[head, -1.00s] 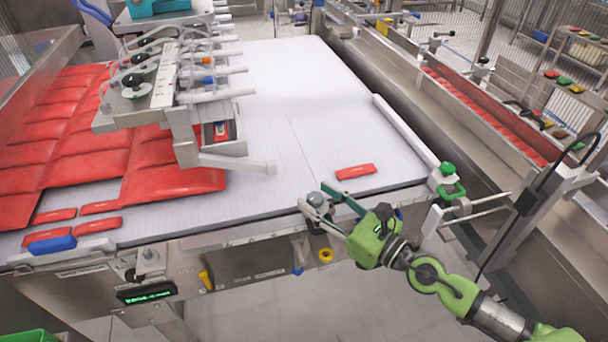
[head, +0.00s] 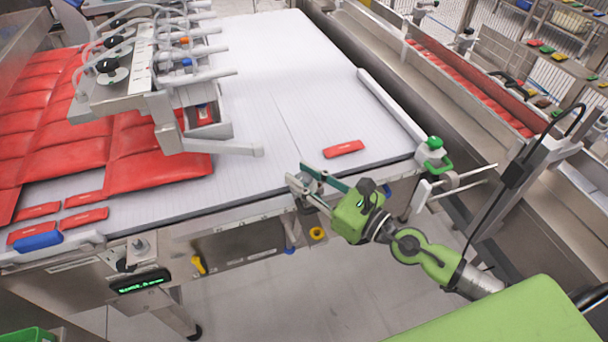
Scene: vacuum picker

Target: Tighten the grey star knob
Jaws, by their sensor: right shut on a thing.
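The grey star knob (head: 311,184) sits at the near edge of the white conveyor belt, a little right of the middle of the head view. My right gripper (head: 306,182), green with long thin fingers, is shut on it. The fingers hide part of the knob, so its lobes and turn angle are hard to make out. My left gripper is not in view.
A red packet (head: 343,149) lies on the belt (head: 275,70) just beyond the gripper. A picker head (head: 165,75) with an outstretched bar stands left above red packets. A green-topped knob (head: 434,143) and rail flank the right. Yellow (head: 198,265) and orange-yellow (head: 316,234) parts hang below the edge.

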